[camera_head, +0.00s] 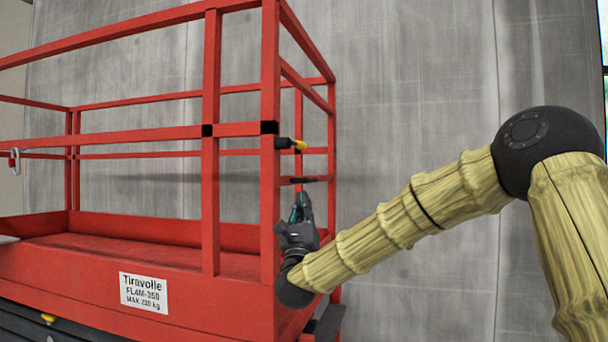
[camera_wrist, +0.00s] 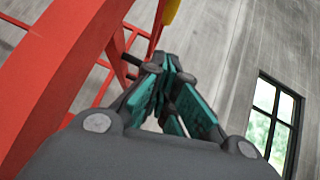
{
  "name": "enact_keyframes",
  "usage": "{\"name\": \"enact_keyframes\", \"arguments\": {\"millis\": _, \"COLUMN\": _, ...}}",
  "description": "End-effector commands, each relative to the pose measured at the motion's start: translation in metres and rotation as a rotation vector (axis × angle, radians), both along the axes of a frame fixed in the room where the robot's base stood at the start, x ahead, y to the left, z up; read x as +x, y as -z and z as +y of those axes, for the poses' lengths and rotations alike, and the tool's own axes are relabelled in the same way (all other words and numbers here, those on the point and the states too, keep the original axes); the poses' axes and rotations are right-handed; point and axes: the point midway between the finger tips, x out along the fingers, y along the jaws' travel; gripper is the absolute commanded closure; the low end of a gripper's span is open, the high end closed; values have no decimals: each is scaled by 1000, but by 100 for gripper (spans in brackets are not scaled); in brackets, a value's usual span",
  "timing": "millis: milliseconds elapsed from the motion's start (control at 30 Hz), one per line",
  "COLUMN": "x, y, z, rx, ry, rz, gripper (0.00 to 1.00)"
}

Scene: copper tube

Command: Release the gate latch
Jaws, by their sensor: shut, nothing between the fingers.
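A black fitting with a yellow tip (camera_head: 294,144), which looks like the gate latch, juts to the right from the red corner post of the lift platform (camera_head: 270,200). Its yellow part (camera_wrist: 171,11) shows at the top edge of the wrist view. A thin dark bar (camera_head: 310,179) lies lower, to the right of the same post. My gripper (camera_head: 302,196) is shut and empty, with teal finger pads. It points upward below the yellow tip and the dark bar, beside the post. In the wrist view my fingertips (camera_wrist: 165,64) lie below the yellow part; contact cannot be told.
Red rails (camera_head: 150,138) with black joints surround the platform. A white label (camera_head: 143,293) is on its front side. A metal hook or shackle (camera_head: 15,161) hangs at the far left. A concrete wall (camera_head: 420,90) stands behind. A window (camera_wrist: 274,120) shows at right in the wrist view.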

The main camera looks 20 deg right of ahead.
Motion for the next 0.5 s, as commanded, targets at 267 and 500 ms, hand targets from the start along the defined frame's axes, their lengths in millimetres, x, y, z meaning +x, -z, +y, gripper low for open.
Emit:
{"name": "enact_keyframes", "arguments": {"millis": 267, "x": 20, "y": -27, "z": -10, "rx": -2, "ry": 4, "rz": -1, "gripper": 100}}
{"name": "enact_keyframes", "arguments": {"millis": 500, "x": 45, "y": -53, "z": -20, "rx": -2, "ry": 3, "rz": 0, "gripper": 100}}
